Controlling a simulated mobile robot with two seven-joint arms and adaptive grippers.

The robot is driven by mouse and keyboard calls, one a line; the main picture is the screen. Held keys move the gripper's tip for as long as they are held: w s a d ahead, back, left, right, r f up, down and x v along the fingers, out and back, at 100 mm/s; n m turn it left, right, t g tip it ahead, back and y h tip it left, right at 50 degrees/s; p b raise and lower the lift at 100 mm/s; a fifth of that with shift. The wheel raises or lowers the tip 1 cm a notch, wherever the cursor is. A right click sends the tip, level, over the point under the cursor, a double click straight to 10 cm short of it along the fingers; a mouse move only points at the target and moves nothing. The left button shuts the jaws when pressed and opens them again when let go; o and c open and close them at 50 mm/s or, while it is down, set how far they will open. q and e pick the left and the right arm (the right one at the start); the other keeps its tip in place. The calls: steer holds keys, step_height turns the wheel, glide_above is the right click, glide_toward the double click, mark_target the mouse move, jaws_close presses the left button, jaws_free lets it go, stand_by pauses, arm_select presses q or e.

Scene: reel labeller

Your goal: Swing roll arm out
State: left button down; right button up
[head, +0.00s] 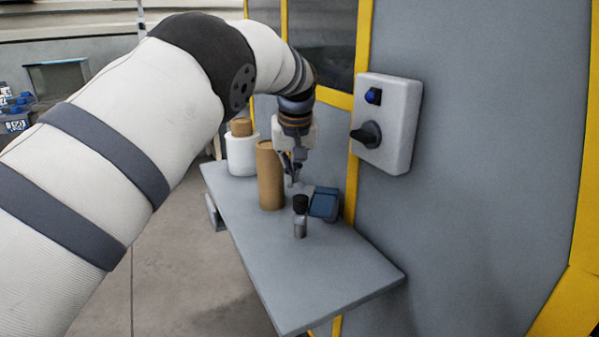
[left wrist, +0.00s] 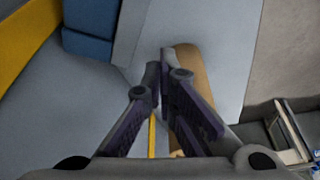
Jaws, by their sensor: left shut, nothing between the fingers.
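My left gripper (head: 292,179) points down over the grey shelf (head: 290,283), beside the upright brown cardboard core (head: 270,180). Its fingers are together and empty; they also show in the left wrist view (left wrist: 162,78). The brown core shows in the left wrist view (left wrist: 196,68), partly hidden behind the fingers. A small silver post with a black knob (head: 300,205) stands on the shelf in front of the gripper. I cannot tell whether it belongs to the roll arm, and no other part is clearly the roll arm. My right gripper is not in view.
A white roll on a brown core (head: 242,153) stands at the shelf's far end. A blue block (head: 325,204) sits by the wall. A grey control box (head: 390,122) with a blue button and black switch juts from the wall. The shelf's near end is clear.

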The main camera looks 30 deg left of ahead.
arm_select(q)
steer(key=v, duration=1)
steer(key=shift+d, duration=0.3)
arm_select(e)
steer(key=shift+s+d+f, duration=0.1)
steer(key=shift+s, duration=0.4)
arm_select(q)
steer(key=shift+f, duration=0.15)
